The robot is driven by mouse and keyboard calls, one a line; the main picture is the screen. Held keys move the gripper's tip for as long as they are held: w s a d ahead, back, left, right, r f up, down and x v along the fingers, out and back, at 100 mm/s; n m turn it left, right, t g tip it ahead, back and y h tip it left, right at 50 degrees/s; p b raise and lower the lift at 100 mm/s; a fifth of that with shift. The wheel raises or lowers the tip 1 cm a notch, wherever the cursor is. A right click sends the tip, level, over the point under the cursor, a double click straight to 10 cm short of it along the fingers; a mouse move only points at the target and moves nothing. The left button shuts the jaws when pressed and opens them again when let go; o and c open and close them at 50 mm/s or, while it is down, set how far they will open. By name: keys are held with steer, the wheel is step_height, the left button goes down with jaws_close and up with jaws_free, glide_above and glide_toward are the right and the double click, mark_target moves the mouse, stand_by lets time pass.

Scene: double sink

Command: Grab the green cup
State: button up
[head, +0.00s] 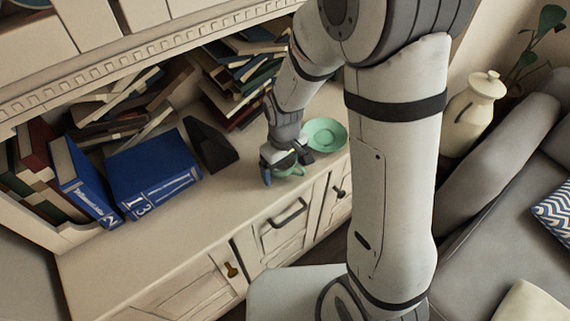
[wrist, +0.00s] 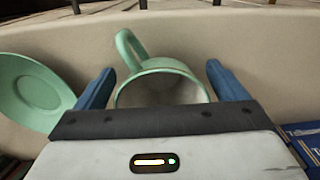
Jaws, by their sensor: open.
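The green cup (wrist: 163,66) stands on the cabinet top in the wrist view, its mouth facing the camera and its handle toward the upper left. My gripper (wrist: 160,88) is open, with one blue finger on each side of the cup. I cannot tell whether either finger touches it. The gripper's body hides the near part of the cup. In the head view my gripper (head: 284,172) is low over the cabinet top, and only a little of the green cup (head: 293,171) shows beneath it.
A green saucer (head: 325,134) lies close beside my gripper. A dark wedge-shaped object (head: 210,146) and blue books (head: 152,173) stand to the left. More books pile up behind. The cabinet top (head: 190,235) is clear at its front left.

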steer(key=shift+c, duration=0.5)
steer(key=c, duration=0.9)
steer(key=shift+r, duration=0.1)
